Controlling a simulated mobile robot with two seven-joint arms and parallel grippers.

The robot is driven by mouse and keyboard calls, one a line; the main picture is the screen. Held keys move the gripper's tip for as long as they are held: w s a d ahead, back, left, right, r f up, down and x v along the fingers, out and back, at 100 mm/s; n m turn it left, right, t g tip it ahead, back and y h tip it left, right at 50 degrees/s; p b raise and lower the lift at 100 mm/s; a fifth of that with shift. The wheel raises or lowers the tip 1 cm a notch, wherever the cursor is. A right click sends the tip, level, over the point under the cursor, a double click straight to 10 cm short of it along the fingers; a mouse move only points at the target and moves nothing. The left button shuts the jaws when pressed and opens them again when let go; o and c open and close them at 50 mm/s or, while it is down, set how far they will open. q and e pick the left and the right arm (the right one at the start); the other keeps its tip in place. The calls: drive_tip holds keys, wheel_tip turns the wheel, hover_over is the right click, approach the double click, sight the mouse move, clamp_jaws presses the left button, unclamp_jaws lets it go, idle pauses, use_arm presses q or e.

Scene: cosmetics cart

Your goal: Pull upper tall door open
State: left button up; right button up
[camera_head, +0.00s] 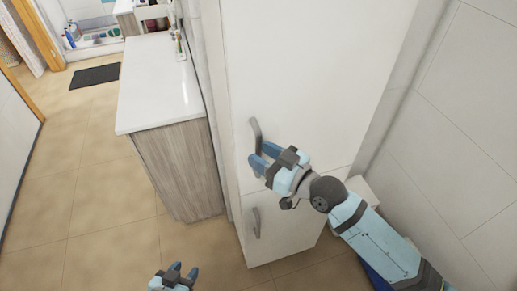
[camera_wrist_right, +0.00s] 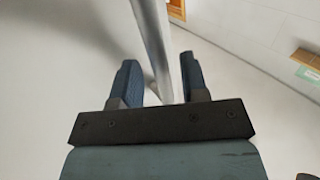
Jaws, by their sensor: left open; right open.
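The upper tall door (camera_head: 300,75) is white and looks closed, flush with the cabinet front. Its grey curved handle (camera_head: 255,134) is near the door's lower left edge. My right gripper (camera_head: 262,157) is at the lower part of this handle with its fingers open. In the right wrist view the handle (camera_wrist_right: 154,45) runs down between the two open blue fingers (camera_wrist_right: 160,85), nearer the right one; whether they touch cannot be told. My left gripper (camera_head: 182,271) is open and empty, low at the bottom of the head view, away from the door.
A lower white door (camera_head: 285,225) with its own grey handle (camera_head: 256,222) is below. A wood-sided counter with a white top (camera_head: 160,85) stands left of the cabinet. A tiled wall (camera_head: 465,120) is close on the right. The floor (camera_head: 95,200) at left is clear.

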drive_tip(key=shift+w+a, duration=0.45)
drive_tip(key=shift+a, duration=0.15)
clamp_jaws()
drive_tip(key=shift+s, duration=0.15)
